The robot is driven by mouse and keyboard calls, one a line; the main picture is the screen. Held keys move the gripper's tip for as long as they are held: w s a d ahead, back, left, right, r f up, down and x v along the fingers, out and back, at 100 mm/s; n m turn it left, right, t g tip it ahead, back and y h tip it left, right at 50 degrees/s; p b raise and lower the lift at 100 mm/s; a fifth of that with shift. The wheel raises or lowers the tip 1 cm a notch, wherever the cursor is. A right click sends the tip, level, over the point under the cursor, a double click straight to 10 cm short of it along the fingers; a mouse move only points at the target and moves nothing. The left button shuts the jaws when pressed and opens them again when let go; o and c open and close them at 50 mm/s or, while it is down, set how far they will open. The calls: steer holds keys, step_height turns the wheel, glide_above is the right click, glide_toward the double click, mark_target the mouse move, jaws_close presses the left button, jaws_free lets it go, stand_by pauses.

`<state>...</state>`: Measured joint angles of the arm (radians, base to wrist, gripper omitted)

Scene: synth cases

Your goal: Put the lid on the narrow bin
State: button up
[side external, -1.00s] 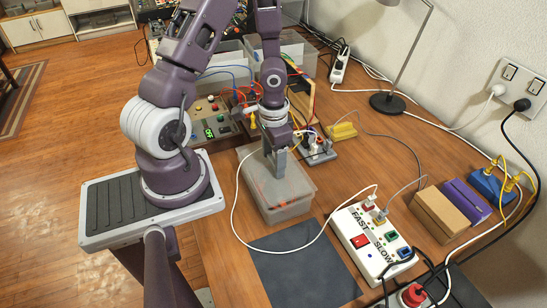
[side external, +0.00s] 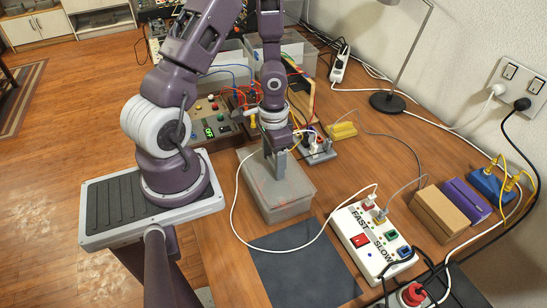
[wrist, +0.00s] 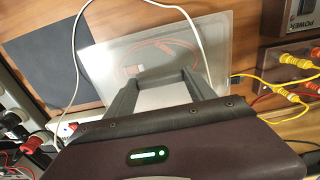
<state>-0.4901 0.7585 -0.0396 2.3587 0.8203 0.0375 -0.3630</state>
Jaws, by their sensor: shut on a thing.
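The narrow bin (side external: 280,208) is a translucent grey box on the wooden table, in the middle of the side view. A flat, see-through lid (side external: 291,187) lies over its top and looks level; whether it is fully seated I cannot tell. My gripper (side external: 281,172) points down at the lid's middle and is shut on it. In the wrist view, the lid (wrist: 193,45) shows beyond the two grey fingers of my gripper (wrist: 160,75), with a reddish cord-like thing faintly visible through it. The exact grip point is partly hidden by the fingers.
A white cable (side external: 236,205) loops close around the bin's left and front. A dark mat (side external: 300,270) lies in front. A white power box (side external: 372,240) stands to the right, and a control box (side external: 205,130) with a green display stands behind left.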

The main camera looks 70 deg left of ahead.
steer(key=shift+f, duration=0.55)
steer(key=o, duration=1.5)
steer(key=shift+r, duration=0.1)
step_height(320, 180, up, 7)
steer(key=shift+r, duration=0.1)
step_height(320, 180, up, 6)
steer(key=y, duration=0.2)
step_height(320, 180, up, 9)
steer(key=t, duration=0.3)
glide_above(273, 163)
steer(key=s+d, duration=0.1)
steer(key=d, duration=0.3)
steer(key=s+d+r+t, duration=0.1)
steer(key=s+d+r, duration=0.1)
steer(key=d, duration=0.1)
steer(key=s+d+r+h, duration=0.1)
steer(key=s+d+r, duration=0.2)
steer(key=s+d+r+t+h, duration=0.1)
steer(key=s+d+r, duration=0.2)
steer(key=shift+t, duration=0.3)
